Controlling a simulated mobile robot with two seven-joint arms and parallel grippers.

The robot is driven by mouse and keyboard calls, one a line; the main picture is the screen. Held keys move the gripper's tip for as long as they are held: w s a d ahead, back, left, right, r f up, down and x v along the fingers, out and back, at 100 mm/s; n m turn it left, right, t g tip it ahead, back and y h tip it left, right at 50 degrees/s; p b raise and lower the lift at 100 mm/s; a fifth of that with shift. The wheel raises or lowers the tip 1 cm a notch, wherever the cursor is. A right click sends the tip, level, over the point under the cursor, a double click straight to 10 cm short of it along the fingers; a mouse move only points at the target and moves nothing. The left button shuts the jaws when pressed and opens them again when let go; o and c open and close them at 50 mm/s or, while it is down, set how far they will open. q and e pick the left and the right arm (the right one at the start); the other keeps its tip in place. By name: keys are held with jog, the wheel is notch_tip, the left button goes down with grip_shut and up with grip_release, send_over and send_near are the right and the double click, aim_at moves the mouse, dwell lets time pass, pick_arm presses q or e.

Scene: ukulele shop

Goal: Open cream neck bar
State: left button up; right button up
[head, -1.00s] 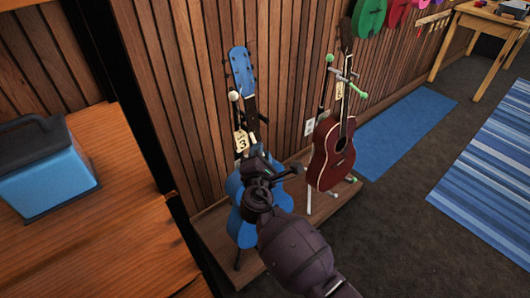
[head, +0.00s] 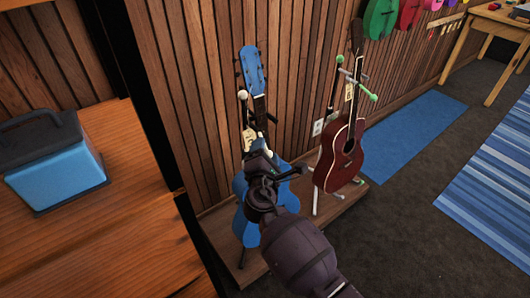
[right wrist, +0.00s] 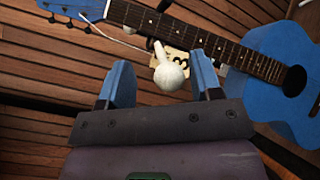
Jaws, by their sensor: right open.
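The blue ukulele (head: 252,72) stands upright on a stand against the slatted wall. One cream-tipped end of the neck bar (head: 242,94) is left of its neck, with a tag (head: 249,137) marked 3 hanging below. My right gripper (head: 260,147) is in front of the ukulele's body. In the right wrist view, my right gripper (right wrist: 160,68) is open, and a cream knob (right wrist: 170,76) appears between its blue fingers. I cannot tell whether they touch it. My left gripper is not in view.
A dark red guitar (head: 338,158) with a green-tipped stand bar (head: 367,92) stands to the right on the same low wooden platform (head: 333,215). A blue case (head: 55,170) sits on the wooden counter at left. Dark floor at right is open.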

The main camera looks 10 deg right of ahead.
jog(key=shift+s, duration=0.2)
jog(key=s+a+p, duration=0.1)
jog(key=s+a, duration=0.1)
jog(key=s, duration=0.8)
jog(key=shift+s, duration=0.15)
